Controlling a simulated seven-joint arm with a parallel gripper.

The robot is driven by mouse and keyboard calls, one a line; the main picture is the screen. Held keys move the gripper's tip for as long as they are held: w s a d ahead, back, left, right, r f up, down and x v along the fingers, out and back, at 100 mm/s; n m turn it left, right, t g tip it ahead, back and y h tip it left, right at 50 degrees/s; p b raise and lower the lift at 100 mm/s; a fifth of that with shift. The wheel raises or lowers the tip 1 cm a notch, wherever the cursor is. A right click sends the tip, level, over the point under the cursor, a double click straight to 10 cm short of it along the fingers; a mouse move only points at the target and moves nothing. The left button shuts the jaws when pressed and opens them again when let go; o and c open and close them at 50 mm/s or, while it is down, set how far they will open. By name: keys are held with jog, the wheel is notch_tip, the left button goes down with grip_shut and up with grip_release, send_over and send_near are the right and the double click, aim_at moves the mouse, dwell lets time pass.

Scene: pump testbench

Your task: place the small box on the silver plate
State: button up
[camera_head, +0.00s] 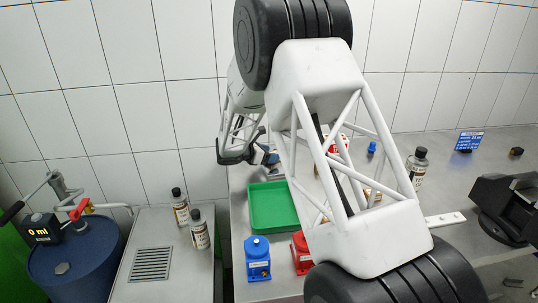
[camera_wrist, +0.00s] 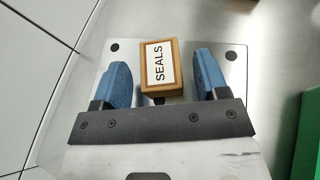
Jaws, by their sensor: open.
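The small box (camera_wrist: 160,66) is brown with a white label reading "SEALS" in the wrist view. It lies within the outline of the silver plate (camera_wrist: 236,72), which has dark round spots near its far corners, and appears to rest on it. My gripper (camera_wrist: 163,72) is open, with one blue finger on each side of the box and a visible gap on both sides. In the head view my gripper (camera_head: 264,157) is low near the back wall, partly behind my arm. I cannot make out the box there.
A green tray (camera_head: 274,207) is close in front of my gripper. Bottles (camera_head: 199,230) stand on the left bench. A tiled wall (camera_head: 120,90) is close behind.

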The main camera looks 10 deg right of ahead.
jog(key=shift+r, duration=0.1)
jog(key=shift+r, duration=0.1)
jog(key=v, duration=1.2)
jog(key=shift+s+d+r, duration=0.1)
dwell(0.7)
jog(key=s+d+r+m+g+y, duration=0.15)
jog(key=s+d+r+m, duration=0.25)
jog(key=s, duration=0.4)
jog(key=s+d+r+m+g+y, duration=0.1)
jog(key=s+d+r+m+y, duration=0.15)
jog(key=s+d+r, duration=0.45)
jog(key=s+d+r+m+g+y, duration=0.15)
jog(key=s+m, duration=0.25)
jog(key=s, duration=0.6)
jog(key=s+d+m+t+y, duration=0.1)
jog(key=s+m+y, duration=0.6)
jog(key=s, duration=2.2)
jog(key=m, duration=0.5)
jog(key=shift+d+r+t, duration=0.3)
jog(key=shift+d+r, duration=0.1)
